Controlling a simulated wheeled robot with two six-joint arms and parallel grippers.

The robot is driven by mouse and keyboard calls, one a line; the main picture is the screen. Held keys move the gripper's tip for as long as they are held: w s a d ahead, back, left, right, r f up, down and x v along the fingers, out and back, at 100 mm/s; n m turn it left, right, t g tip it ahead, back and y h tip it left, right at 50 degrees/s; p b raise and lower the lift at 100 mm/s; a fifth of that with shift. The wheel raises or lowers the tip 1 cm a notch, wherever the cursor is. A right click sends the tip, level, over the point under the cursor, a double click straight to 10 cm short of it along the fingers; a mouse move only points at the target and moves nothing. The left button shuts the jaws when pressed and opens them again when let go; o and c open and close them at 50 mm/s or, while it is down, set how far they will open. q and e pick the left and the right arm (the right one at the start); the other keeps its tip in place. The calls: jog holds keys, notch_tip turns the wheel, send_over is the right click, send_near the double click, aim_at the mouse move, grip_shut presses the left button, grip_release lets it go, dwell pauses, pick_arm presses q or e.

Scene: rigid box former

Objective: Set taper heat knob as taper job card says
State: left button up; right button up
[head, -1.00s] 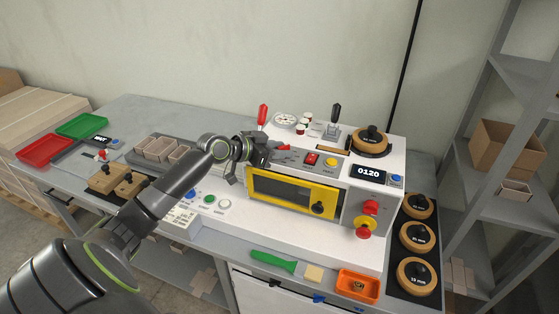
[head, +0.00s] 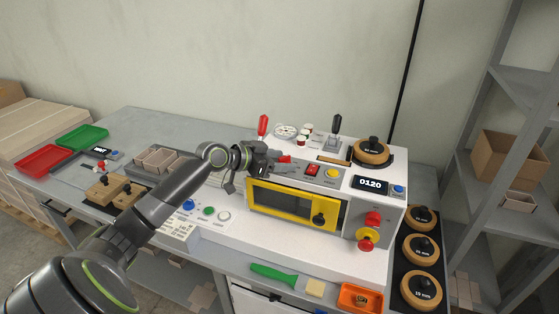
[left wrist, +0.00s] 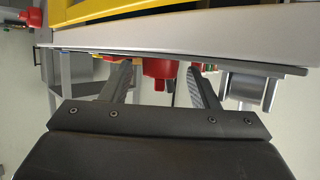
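The white taper machine (head: 340,255) stands on the bench with a yellow-framed window and a display (head: 371,185) reading 0120. My left gripper (head: 274,162) is at the upper left of its front panel, beside a small red part (head: 285,159) that may be the heat knob; its label is unreadable. In the left wrist view my open fingers (left wrist: 162,85) stand on either side of a red knob (left wrist: 158,68), with gaps visible at both sides. My right gripper is out of view.
Near the gripper are a red switch (head: 312,171), a yellow button (head: 332,173) and a red-handled lever (head: 263,125). A red and yellow stop knob (head: 369,238) is on the right. A green-handled brush (head: 273,273) and an orange tray (head: 359,298) lie in front.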

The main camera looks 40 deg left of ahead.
pick_arm(q)
jog(key=shift+s+a, duration=0.1)
jog(key=shift+s+a, duration=0.1)
jog(key=shift+s, duration=0.15)
jog(key=p+v, duration=0.8)
jog(key=v, duration=0.8)
jog(key=shift+s+r, duration=0.25)
jog(key=shift+r, duration=0.1)
dwell(0.6)
